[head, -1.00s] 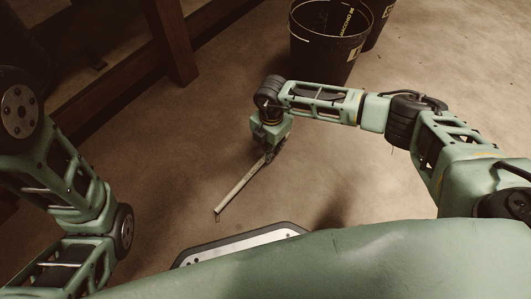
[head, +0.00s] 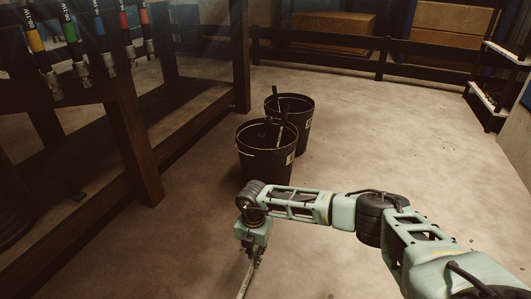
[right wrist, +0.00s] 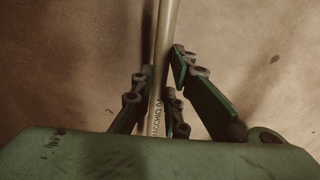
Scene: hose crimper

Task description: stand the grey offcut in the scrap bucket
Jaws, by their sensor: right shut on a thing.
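The grey offcut (head: 244,283) is a thin, pale rod below my right gripper (head: 252,258) in the head view, its lower end cut off by the frame. In the right wrist view the offcut (right wrist: 166,45) runs between the fingers of my right gripper (right wrist: 162,72), which is shut on it; dark lettering shows on its side. Two black buckets stand on the floor beyond the gripper: a nearer one (head: 265,168) and one behind it (head: 305,126). Dark pieces stick up from both. I cannot tell which is the scrap bucket. My left gripper is out of view.
A dark wooden frame (head: 137,150) stands at the left, with several colour-banded hoses (head: 70,35) hanging at its top. A low dark rail (head: 420,53) with boxes behind crosses the back. The floor right of the buckets is clear.

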